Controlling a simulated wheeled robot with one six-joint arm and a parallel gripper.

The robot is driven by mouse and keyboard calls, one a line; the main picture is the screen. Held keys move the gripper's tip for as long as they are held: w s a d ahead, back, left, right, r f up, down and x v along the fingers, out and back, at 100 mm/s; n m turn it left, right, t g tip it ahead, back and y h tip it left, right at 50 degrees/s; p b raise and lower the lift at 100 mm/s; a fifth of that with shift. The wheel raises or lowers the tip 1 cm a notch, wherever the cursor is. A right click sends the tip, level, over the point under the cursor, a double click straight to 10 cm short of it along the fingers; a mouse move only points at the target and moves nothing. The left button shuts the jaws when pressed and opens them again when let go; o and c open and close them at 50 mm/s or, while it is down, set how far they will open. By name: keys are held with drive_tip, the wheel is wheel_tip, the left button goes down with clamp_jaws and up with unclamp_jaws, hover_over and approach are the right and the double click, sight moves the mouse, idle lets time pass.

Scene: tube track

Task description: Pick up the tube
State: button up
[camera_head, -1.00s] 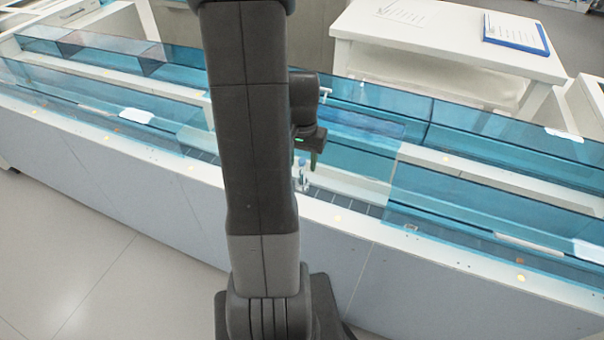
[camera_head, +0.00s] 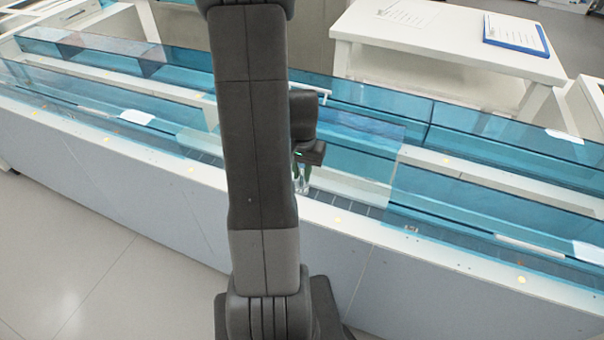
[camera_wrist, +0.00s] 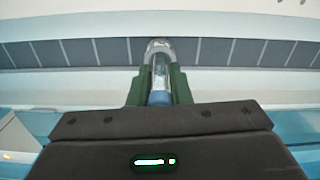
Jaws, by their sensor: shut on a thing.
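The tube (camera_wrist: 159,68) is clear with a blue part toward my gripper, seen in the wrist view between the two green fingers. My gripper (camera_wrist: 159,88) is shut on it, one finger on each side. In the head view my gripper (camera_head: 302,176) is low over the track, and the tube (camera_head: 300,186) shows as a small clear shape at the fingertips. The track (camera_wrist: 230,52) is a dark segmented strip under the tube's far end. Whether the tube still touches the track cannot be told.
Blue transparent panels (camera_head: 480,205) line the long track housing on both sides of the gap where my gripper is. A white table (camera_head: 440,45) with a blue clipboard (camera_head: 515,35) stands behind. The floor (camera_head: 60,260) in front is clear.

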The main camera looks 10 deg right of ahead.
drive_tip(key=shift+r, duration=0.15)
wheel_tip(320, 180, up, 10)
drive_tip(key=shift+f+p, duration=0.1)
drive_tip(key=shift+p, duration=0.3)
drive_tip(key=shift+f, duration=0.2)
drive_tip(key=shift+f+b, duration=3.35)
drive_tip(key=shift+f, duration=1.25)
